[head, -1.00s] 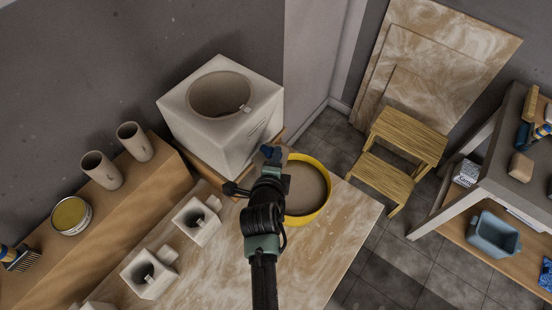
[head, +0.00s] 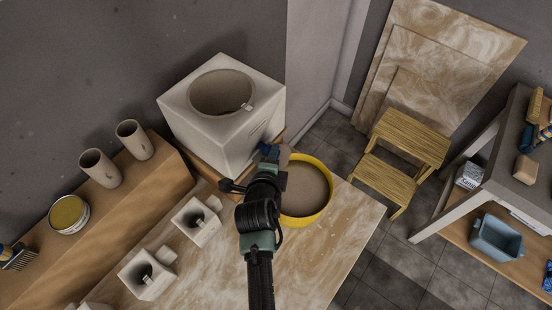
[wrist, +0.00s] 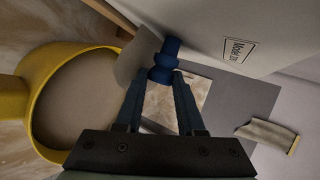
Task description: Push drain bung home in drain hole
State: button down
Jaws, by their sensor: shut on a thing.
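The blue drain bung (wrist: 165,53) is between the two fingers of my gripper (wrist: 160,76) in the wrist view. My gripper is shut on it. The bung's far end points at the lower part of the white block's wall (wrist: 215,28) and appears at or against it. In the head view, the bung (head: 268,150) and my gripper (head: 267,160) are at the front right lower side of the white block (head: 222,125). The drain hole is not visible, so I cannot tell how far the bung sits in it.
A yellow tub (head: 327,205) with greyish contents stands close to the right of my gripper. A grey lip-like piece (wrist: 132,60) is just left of the bung. Small white moulds (head: 196,222) stand on the table to the left. The table's front middle (head: 300,260) is clear.

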jog(key=shift+w+a+b, duration=0.65)
jog(key=shift+a+b, duration=0.25)
jog(key=shift+w+a+r, duration=0.1)
jog(key=shift+c, duration=2.2)
grip_release()
jog(key=shift+s, duration=0.3)
jog(key=b+v, duration=0.2)
jog(key=v, duration=1)
jog(key=shift+r, duration=0.2)
jog(key=shift+s, duration=0.15)
